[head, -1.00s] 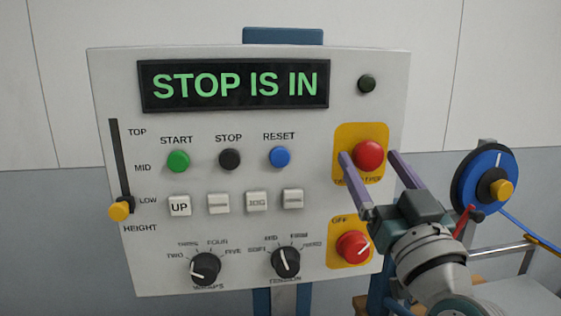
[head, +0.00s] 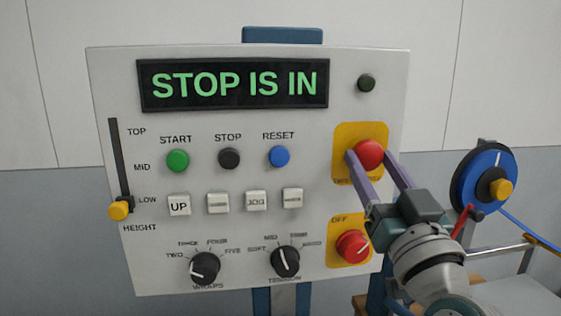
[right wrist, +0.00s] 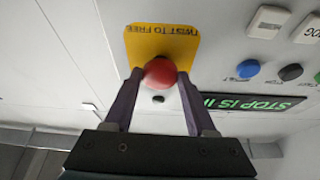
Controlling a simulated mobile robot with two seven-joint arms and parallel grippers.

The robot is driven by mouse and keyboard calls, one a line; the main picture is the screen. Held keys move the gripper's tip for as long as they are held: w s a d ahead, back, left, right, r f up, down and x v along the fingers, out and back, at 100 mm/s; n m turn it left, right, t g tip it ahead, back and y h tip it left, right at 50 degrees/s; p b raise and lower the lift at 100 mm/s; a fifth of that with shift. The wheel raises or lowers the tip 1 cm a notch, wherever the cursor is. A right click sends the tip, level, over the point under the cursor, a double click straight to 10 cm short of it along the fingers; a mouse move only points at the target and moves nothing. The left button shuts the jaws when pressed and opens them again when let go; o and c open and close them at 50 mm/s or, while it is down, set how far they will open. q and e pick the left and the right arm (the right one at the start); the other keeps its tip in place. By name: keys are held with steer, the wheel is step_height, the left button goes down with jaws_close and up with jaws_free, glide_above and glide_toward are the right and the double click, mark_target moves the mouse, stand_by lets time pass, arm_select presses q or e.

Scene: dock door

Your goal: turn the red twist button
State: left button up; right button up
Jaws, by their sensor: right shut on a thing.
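The red twist button (head: 368,154) is a round mushroom knob on a yellow plate (head: 345,135) at the panel's upper right. It also shows in the right wrist view (right wrist: 160,72), where the plate reads "TWIST TO FREE". My right gripper (head: 368,157) has its two purple fingers on either side of the button and is shut on it. In the right wrist view the fingertips (right wrist: 159,76) touch the button's left and right sides. The panel's display (head: 234,84) reads "STOP IS IN". My left gripper is not in view.
Below my right gripper a red OFF knob (head: 352,244) sits on another yellow plate. START, STOP and RESET buttons (head: 279,156), several white keys and two black dials (head: 285,261) fill the panel. A blue reel (head: 484,178) with a yellow hub stands at the right.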

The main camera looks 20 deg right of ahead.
steer(key=m+h, duration=0.1)
steer(key=m, duration=0.2)
steer(key=m+g+h, duration=0.1)
steer(key=m, duration=0.2)
steer(key=shift+a+r+h, duration=0.1)
steer(key=shift+a+h, duration=0.1)
steer(key=shift+h, duration=0.2)
steer(key=shift+w+a+m+g+h+p, duration=0.1)
steer(key=shift+m+g+h+p, duration=0.3)
steer(key=shift+m, duration=0.65)
steer(key=shift+m+g+h+p, duration=0.25)
steer(key=shift+m+g, duration=0.25)
steer(key=shift+m, duration=0.85)
steer(key=o, duration=1.4)
steer(key=shift+c, duration=0.2)
